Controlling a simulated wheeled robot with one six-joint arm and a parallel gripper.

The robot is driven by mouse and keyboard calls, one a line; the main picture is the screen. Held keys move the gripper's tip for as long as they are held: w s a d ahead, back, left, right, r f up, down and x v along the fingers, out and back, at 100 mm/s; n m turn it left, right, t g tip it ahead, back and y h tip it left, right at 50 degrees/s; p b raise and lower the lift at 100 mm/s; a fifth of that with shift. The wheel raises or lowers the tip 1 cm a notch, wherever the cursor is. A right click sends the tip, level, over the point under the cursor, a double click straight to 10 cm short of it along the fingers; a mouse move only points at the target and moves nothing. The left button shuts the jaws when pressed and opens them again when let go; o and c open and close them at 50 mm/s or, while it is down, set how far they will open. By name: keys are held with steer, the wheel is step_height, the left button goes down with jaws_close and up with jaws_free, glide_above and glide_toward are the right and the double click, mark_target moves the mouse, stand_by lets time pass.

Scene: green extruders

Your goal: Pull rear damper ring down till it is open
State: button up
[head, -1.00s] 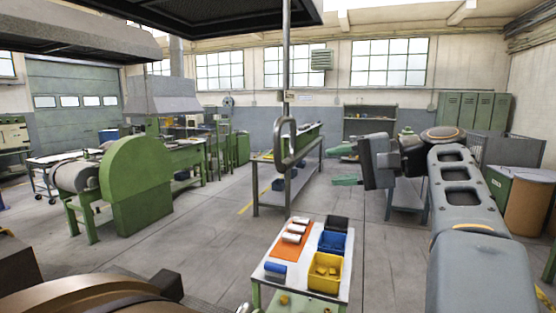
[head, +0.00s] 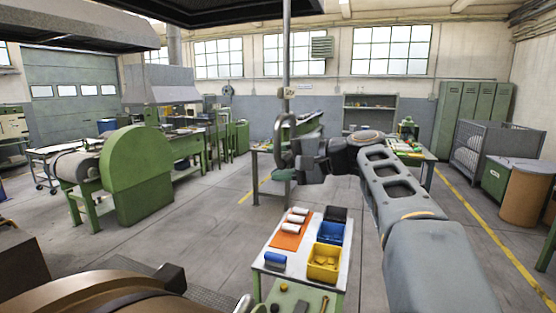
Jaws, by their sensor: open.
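The damper ring (head: 279,132) is a grey elongated loop at the lower end of a vertical rod (head: 286,50), which comes down from the dark hood at the top of the head view. My gripper (head: 284,165) is open at the ring's lower part, having come in from the right. One green fingertip shows just below the loop's bottom. The other finger is hard to make out against the dark gripper body. I cannot tell whether the ring lies between the fingers or whether they touch it.
A small white table (head: 258,262) with a yellow bin (head: 324,263), a blue bin (head: 330,233) and white rolls stands below. A green machine (head: 137,180) stands at left. The dark hood (head: 200,10) hangs overhead. Floor left of the small table is clear.

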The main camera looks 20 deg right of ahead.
steer(key=shift+w+a+f, duration=0.1)
steer(key=shift+a, duration=0.05)
steer(key=shift+c, duration=0.5)
jaws_close()
